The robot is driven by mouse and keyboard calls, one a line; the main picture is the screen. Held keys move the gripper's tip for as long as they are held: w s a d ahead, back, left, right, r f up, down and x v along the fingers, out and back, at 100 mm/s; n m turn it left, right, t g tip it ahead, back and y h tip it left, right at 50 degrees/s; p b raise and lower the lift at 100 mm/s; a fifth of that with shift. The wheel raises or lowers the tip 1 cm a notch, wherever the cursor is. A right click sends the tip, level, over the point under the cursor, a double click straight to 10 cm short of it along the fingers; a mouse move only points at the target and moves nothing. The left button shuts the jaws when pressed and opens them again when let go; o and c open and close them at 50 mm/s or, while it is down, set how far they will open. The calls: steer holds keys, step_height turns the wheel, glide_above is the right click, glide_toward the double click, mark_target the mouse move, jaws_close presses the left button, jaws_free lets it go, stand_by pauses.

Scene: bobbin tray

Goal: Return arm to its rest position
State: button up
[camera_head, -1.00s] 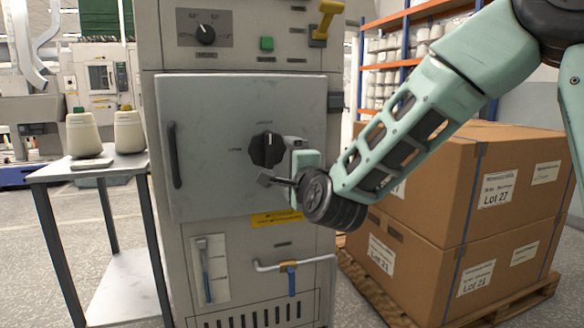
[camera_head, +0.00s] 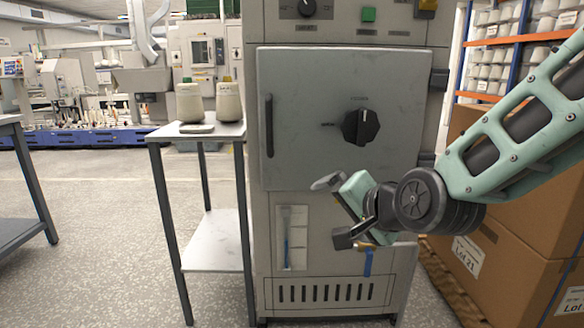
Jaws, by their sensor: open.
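My gripper (camera_head: 334,210) is in front of the lower part of the grey machine cabinet (camera_head: 335,210), at the right of the picture. Its two fingers are spread apart and nothing is between them. The dark wrist joint (camera_head: 422,200) and the pale green forearm (camera_head: 520,145) of my arm reach in from the right edge. The gripper is below the black rotary knob (camera_head: 360,126) on the closed cabinet door (camera_head: 312,85), and apart from the knob. The gripper and wrist hide part of the cabinet's lower front.
Stacked cardboard boxes (camera_head: 530,215) on a pallet stand close at the right, behind my arm. A small side table (camera_head: 205,132) with two yarn cones (camera_head: 189,102) stands left of the cabinet. Another table (camera_head: 15,185) is at the far left. The floor between the tables is clear.

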steer(key=s+d+f+n+g+h, duration=0.1)
steer(key=s+f+n+g, duration=0.3)
steer(key=s, duration=0.5)
steer(key=s+d+f+n+g+h, duration=0.1)
steer(key=s+d+n+g+h, duration=0.15)
steer(key=s+n, duration=0.45)
steer(key=s+f+n+g+h, duration=0.1)
steer(key=s+f+n+g, duration=0.25)
steer(key=s, duration=0.65)
step_height(320, 180, up, 30)
steer(key=g+p, duration=0.1)
steer(key=p, duration=2.9)
steer(key=shift+s+d+r, duration=0.2)
steer(key=shift+d, duration=0.25)
